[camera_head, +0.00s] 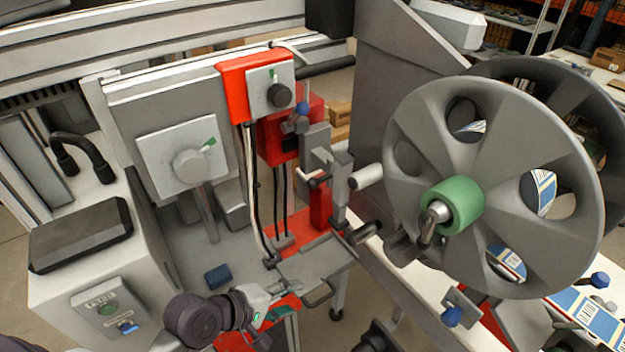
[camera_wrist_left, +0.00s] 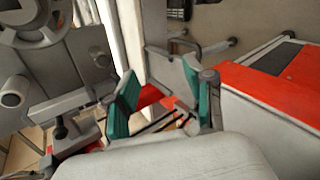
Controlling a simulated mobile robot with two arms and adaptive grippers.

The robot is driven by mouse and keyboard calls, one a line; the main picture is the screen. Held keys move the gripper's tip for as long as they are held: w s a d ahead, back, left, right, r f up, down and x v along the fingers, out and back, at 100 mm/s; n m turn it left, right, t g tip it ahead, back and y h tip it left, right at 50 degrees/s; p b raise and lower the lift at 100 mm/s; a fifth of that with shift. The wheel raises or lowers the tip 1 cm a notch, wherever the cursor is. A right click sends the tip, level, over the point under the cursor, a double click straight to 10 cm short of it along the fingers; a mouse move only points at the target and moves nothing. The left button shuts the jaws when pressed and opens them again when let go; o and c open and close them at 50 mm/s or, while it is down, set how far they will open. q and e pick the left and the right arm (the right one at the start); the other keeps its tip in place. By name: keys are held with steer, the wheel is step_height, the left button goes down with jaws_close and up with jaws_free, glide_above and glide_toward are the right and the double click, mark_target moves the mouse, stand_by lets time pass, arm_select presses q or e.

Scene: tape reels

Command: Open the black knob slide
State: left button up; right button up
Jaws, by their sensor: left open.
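A round black knob (camera_head: 278,95) sits on a small pale plate on the red bracket in the upper middle of the head view. Lower down, a dark cylindrical knob (camera_head: 364,233) is beside a flat grey plate (camera_head: 312,262) with a dark loop handle (camera_head: 319,293) at its front edge. I cannot tell which knob belongs to the slide. My left gripper (camera_head: 279,304) is low in the head view, below and left of the loop handle. In the left wrist view its green-padded fingers (camera_wrist_left: 157,98) stand apart, with no object clearly held. My right gripper is not seen.
A large grey reel (camera_head: 500,130) with a green hub (camera_head: 455,205) fills the right. A grey lever dial (camera_head: 193,166) is on the left panel. A control box (camera_head: 110,311) stands at lower left. Red machine parts lie close to my left gripper.

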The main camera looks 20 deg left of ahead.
arm_select(q)
steer(key=w+a+r+n+t+h, duration=0.1)
steer(key=w+r+n+t+h, duration=0.15)
steer(key=w+r+n, duration=0.4)
steer(key=n+t, duration=0.5)
steer(key=n, duration=0.8)
glide_toward(312, 183)
steer(key=shift+y, duration=0.25)
steer(key=x, duration=0.3)
steer(key=p+x, duration=0.1)
steer(key=x, duration=0.3)
steer(key=p+x, duration=0.1)
steer(key=x, duration=0.3)
steer(key=shift+a+f, duration=0.15)
steer(key=shift+f, duration=0.25)
jaws_close()
steer(key=shift+a, duration=0.1)
